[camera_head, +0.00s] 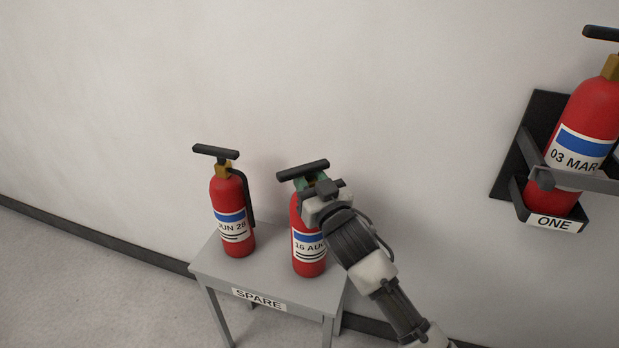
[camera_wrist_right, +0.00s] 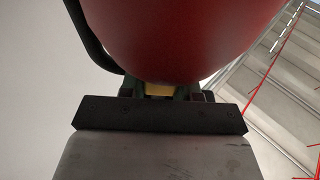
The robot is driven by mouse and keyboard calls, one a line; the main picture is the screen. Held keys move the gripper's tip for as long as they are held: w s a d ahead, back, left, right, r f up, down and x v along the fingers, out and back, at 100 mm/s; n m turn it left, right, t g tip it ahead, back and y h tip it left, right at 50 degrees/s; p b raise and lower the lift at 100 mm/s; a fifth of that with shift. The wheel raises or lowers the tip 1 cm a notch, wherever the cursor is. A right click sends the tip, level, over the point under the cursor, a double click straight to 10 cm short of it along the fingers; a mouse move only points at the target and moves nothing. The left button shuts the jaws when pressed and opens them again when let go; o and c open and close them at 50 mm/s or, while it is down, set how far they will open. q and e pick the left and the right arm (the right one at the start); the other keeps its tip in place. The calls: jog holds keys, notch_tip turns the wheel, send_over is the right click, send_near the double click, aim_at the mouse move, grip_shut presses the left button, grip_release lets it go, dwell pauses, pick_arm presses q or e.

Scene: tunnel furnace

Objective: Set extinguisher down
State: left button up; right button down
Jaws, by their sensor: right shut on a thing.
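A red extinguisher labelled 16 AUG (camera_head: 309,250) is upright at the right part of the grey SPARE table (camera_head: 265,275). Its base appears to be on or just over the tabletop; I cannot tell which. My right gripper (camera_head: 318,186) is shut on it at the neck, just under the black handle, and hides part of its right side. In the right wrist view the red body (camera_wrist_right: 180,35) fills the top, with the gripper (camera_wrist_right: 160,98) below it. My left gripper is not in view.
A second red extinguisher, labelled JUN 28 (camera_head: 232,212), stands upright on the table's left part. At right, an extinguisher labelled 03 MAR (camera_head: 582,135) sits in the black wall bracket marked ONE (camera_head: 515,185). The wall is close behind the table.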

jog(key=c, duration=1.3)
grip_release()
jog(key=shift+f, duration=0.1)
jog(key=o, duration=0.5)
jog(key=shift+r, duration=0.2)
jog(key=p+v, duration=0.1)
jog(key=v, duration=0.6)
jog(key=s+d+f+m+g+h, duration=0.3)
jog(key=s+d+f+g+h, duration=0.3)
jog(key=s+d+f, duration=0.6)
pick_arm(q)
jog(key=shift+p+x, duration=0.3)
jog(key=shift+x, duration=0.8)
pick_arm(e)
jog(key=s+d+f+g+h, duration=0.1)
jog(key=s+f+g, duration=0.3)
jog(key=s, duration=0.5)
jog(key=s+d+f+g+h, duration=0.1)
jog(key=s+d+f+g, duration=0.3)
jog(key=s, duration=0.5)
notch_tip(320, 180, down, 2)
jog(key=shift+d+h, duration=0.2)
jog(key=shift+h, duration=0.2)
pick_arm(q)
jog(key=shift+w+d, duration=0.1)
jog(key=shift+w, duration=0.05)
